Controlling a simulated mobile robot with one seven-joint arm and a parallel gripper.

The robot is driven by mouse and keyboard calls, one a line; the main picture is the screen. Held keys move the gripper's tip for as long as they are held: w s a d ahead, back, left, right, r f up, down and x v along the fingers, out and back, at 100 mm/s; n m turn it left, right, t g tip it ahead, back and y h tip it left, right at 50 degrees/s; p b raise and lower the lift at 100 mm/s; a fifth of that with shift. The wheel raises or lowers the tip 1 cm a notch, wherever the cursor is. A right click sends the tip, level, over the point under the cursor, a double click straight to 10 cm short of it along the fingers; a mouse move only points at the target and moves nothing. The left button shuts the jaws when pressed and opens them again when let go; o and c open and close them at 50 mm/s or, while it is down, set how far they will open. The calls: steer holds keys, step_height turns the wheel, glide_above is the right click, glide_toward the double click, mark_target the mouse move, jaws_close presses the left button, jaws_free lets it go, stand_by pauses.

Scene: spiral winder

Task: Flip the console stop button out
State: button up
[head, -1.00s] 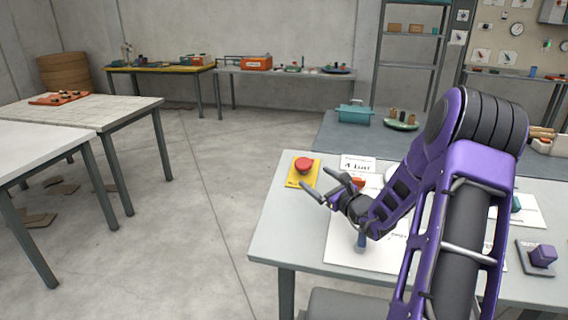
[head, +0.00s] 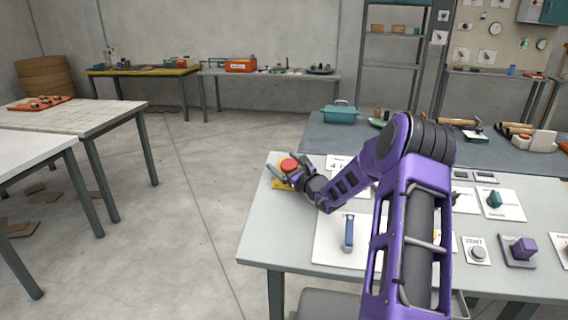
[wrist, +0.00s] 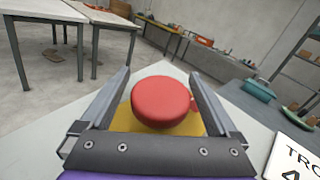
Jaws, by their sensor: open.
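The stop button is a red mushroom cap (head: 289,165) on a yellow plate (head: 272,184) at the console table's far left corner. In the wrist view the red cap (wrist: 161,102) sits between my two fingers, with the yellow plate (wrist: 163,70) around and beneath it. My gripper (wrist: 160,85) is open, one finger on each side of the cap, with a visible gap on the left. On the right the finger is close to the cap, and I cannot tell if it touches. In the head view my gripper (head: 288,168) is at the button.
The console table (head: 262,235) also carries a blue lever (head: 348,232), a grey vent button (head: 478,253), a purple knob (head: 523,248) and a teal knob (head: 494,199). A teal box (head: 341,112) stands on the dark table behind.

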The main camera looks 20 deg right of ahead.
jaws_close()
stand_by(0.6)
